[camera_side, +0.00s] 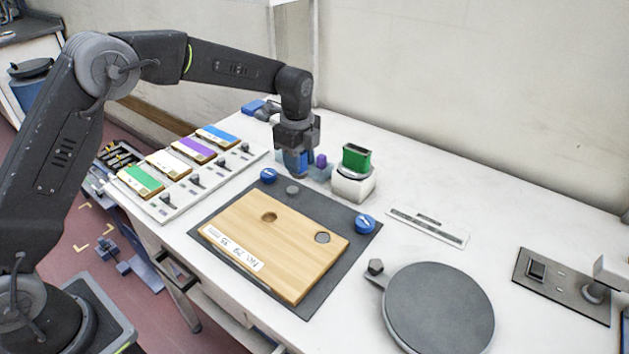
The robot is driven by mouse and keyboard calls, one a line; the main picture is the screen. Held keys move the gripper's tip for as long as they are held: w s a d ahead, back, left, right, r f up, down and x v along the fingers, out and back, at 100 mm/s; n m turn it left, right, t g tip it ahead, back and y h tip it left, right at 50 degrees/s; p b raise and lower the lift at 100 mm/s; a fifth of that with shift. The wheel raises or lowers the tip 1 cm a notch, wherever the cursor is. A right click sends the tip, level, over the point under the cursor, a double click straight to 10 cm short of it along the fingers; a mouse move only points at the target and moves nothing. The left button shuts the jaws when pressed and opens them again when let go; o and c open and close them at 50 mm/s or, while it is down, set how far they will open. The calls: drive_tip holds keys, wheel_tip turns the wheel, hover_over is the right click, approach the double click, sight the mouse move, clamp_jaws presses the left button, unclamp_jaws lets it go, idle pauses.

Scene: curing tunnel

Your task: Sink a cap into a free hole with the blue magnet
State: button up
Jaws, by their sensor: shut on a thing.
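My gripper (297,160) points down behind the wooden board, shut on a blue block (292,168) that looks like the blue magnet; its lower end is partly hidden by the jaws. A loose grey disc (292,190), seemingly a cap, lies on the dark mat just in front of and below the gripper. I cannot tell whether the magnet touches anything. The wooden board (262,246) has a brown, empty-looking hole (269,217) at its left and a round spot filled with grey (322,237) at its right, seemingly a capped hole.
Blue round knobs sit on the dark mat (318,300) at the back left (268,175) and right (365,224). A purple piece (321,160) and a green block on a white stand (353,186) stand close right of my gripper. A grey turntable (438,308) lies front right.

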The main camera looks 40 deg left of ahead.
drive_tip(key=shift+w+a+f, duration=0.25)
drive_tip(key=shift+a+f, duration=0.35)
drive_tip(key=shift+f, duration=0.45)
drive_tip(key=shift+w+a+f, duration=0.2)
drive_tip(key=shift+a+f, duration=0.4)
drive_tip(key=shift+f, duration=0.45)
drive_tip(key=shift+w+a+f, duration=0.25)
drive_tip(key=shift+a+f, duration=0.35)
drive_tip(key=shift+f, duration=0.45)
drive_tip(key=shift+f, duration=0.45)
drive_tip(key=shift+r, duration=0.15)
drive_tip(key=shift+r, duration=0.75)
drive_tip(key=shift+r, duration=0.35)
drive_tip(key=shift+r, duration=0.75)
drive_tip(key=shift+r, duration=0.55)
